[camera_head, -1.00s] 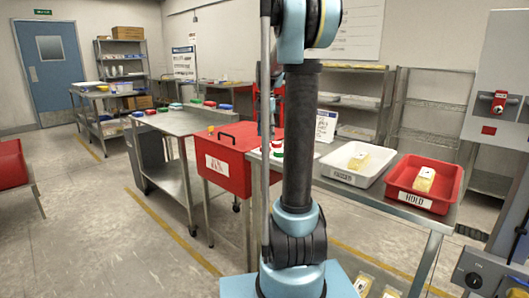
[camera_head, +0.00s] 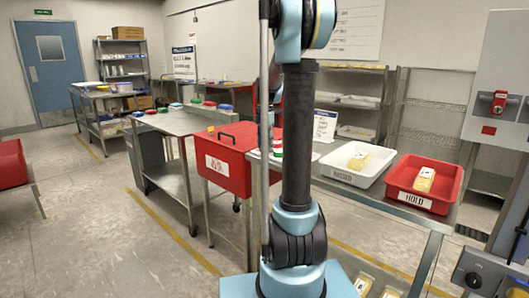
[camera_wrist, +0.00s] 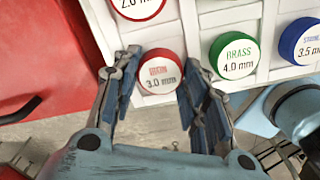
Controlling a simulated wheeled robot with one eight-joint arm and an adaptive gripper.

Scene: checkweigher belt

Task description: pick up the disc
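In the wrist view, a small red-rimmed disc (camera_wrist: 159,75) with a white face marked 3.0 mm lies at the near edge of a white rack (camera_wrist: 195,55). My gripper (camera_wrist: 158,72) has its two fingers spread, one on each side of this disc. The right finger is very close to the rim; I cannot tell if it touches. A red disc marked 2.0 mm (camera_wrist: 137,5) is cut off at the top. A green disc marked BRASS 4.0 mm (camera_wrist: 235,56) and a blue disc marked 3.5 mm (camera_wrist: 301,42) sit to the right. In the head view my arm hides the gripper.
A red box (camera_head: 228,165) stands left of my arm; red also fills the wrist view's left side. A white PASSED tray (camera_head: 343,178) and a red HOLD tray (camera_head: 408,197) sit on the table to the right. A steel table (camera_head: 185,122) is at left.

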